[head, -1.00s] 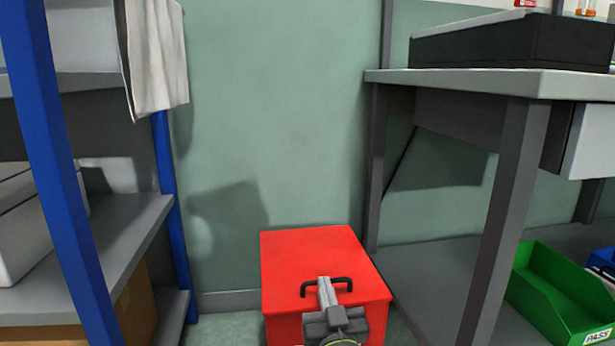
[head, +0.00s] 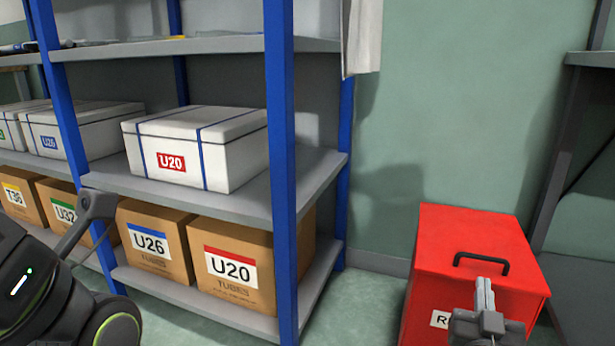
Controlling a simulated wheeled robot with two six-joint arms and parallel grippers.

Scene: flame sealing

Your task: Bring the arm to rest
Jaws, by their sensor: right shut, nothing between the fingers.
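My right gripper (head: 484,283) is at the lower right, shut and empty, its narrow grey fingers together and pointing away from me. It shows in front of the red box (head: 440,243), just below the box's black handle (head: 480,262). I cannot tell whether it touches the box. My left arm comes in at the lower left, dark with a green ring. A grey end part (head: 98,206) shows beyond it, in front of the shelf; its finger state cannot be made out.
A blue-posted shelf rack (head: 281,150) fills the left and middle. It holds a white U20 box (head: 230,160) and cardboard tube cartons (head: 232,298), with several more boxes. A dark table leg (head: 553,185) stands at the right. Some floor (head: 350,310) between rack and red box is clear.

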